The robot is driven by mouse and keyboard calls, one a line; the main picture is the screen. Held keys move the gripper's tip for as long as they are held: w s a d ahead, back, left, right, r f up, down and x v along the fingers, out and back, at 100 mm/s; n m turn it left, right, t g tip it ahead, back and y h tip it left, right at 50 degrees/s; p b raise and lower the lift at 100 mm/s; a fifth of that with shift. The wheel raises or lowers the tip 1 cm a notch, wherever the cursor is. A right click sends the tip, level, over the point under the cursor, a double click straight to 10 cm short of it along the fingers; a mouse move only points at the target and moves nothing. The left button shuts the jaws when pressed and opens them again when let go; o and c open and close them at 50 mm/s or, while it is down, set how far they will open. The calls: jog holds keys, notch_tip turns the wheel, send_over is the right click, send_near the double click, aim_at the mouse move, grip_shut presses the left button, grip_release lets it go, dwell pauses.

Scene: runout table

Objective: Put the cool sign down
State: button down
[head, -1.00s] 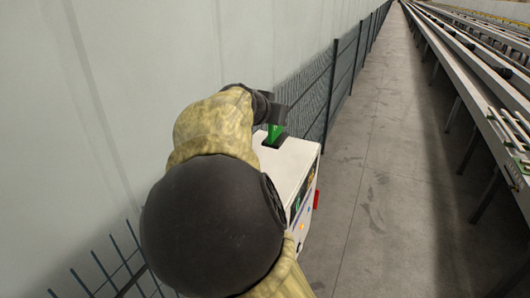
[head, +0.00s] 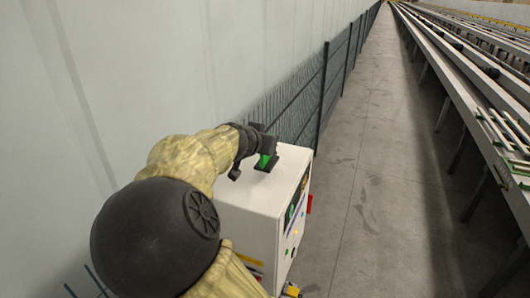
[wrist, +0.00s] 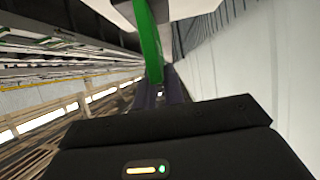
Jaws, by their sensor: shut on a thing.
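The cool sign (head: 263,161) shows as a small green piece at the end of my arm, over the top of a white cabinet (head: 252,200). It appears as a tall green strip in the wrist view (wrist: 149,42). My gripper (head: 259,153) is shut on it. A dark piece shows just below the green, at the cabinet top; I cannot tell whether the sign touches the top. The sign's face is turned away or hidden by my gripper.
The cabinet has lights and buttons on its right side and a red part there (head: 309,204). A dark mesh fence (head: 322,100) and pale wall run along the left. A clear concrete aisle (head: 365,150) lies right, then long runout tables (head: 480,95).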

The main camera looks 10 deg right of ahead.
aim_at(266, 164)
jog(key=shift+d, duration=0.1)
jog(key=shift+f, duration=0.45)
notch_tip(266, 164, down, 3)
jog(key=shift+r+p, duration=0.1)
jog(key=shift+p, duration=0.5)
jog(key=shift+f, duration=0.2)
jog(key=shift+f, duration=0.1)
jog(key=c, duration=1.5)
grip_release()
